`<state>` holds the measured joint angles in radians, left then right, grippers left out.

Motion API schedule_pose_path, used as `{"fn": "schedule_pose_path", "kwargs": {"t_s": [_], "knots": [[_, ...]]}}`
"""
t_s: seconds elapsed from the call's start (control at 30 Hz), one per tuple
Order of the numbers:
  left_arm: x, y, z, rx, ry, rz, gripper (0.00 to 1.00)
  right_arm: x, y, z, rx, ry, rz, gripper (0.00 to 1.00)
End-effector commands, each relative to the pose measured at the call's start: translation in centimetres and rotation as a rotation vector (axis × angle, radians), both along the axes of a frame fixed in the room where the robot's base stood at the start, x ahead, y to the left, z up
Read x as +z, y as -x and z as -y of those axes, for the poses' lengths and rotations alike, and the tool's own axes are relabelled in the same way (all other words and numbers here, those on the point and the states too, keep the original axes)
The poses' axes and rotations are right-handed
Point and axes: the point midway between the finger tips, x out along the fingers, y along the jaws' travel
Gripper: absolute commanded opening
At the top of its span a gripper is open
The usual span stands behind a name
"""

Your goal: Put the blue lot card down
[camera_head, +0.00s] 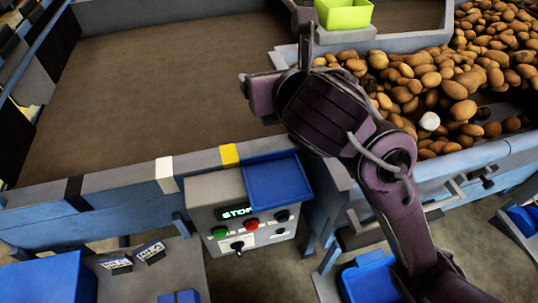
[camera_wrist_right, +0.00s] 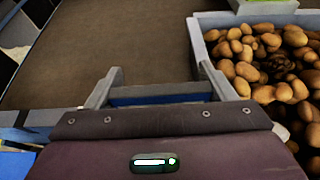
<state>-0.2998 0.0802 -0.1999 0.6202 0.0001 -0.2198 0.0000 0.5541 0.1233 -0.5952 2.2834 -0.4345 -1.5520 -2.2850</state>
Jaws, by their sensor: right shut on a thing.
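My right gripper (camera_wrist_right: 158,80) is shut on the blue lot card (camera_wrist_right: 160,95), which shows as a narrow blue strip between the two grey fingers in the right wrist view. In the head view my right arm comes in from the lower right, and its gripper (camera_head: 277,55) is above the rail between the brown belt and the potato bin. I cannot make out the card in the head view. My left gripper is not in view.
A control box (camera_head: 238,222) reading STOP bears a blue tray (camera_head: 280,183). The brown belt (camera_head: 150,90) is bare. Potatoes fill the grey bin (camera_head: 447,165) at the right. A green container (camera_head: 343,14) is behind the gripper. A grey surface (camera_head: 165,273) is at lower left.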

Motion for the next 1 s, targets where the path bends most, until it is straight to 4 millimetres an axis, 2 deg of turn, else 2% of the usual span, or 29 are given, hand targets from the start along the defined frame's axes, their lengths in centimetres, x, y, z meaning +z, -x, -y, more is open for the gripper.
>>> {"fn": "schedule_pose_path", "kwargs": {"t_s": [0.3,0.5,0.6,0.77,1.0], "knots": [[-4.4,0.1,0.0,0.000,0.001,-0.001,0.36,-8.7,0.0,0.2,-0.002,0.011,0.001,0.54],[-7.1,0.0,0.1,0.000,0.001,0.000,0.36,-13.6,0.0,0.2,-0.001,0.007,0.001,0.54],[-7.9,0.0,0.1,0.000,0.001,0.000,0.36,-15.0,0.0,0.1,0.000,0.005,0.002,0.54],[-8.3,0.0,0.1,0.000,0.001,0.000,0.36,-16.0,0.1,0.1,0.000,0.002,0.001,0.54],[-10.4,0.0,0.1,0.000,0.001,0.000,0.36,-19.4,0.0,0.1,-0.001,0.003,0.001,0.54]]}}
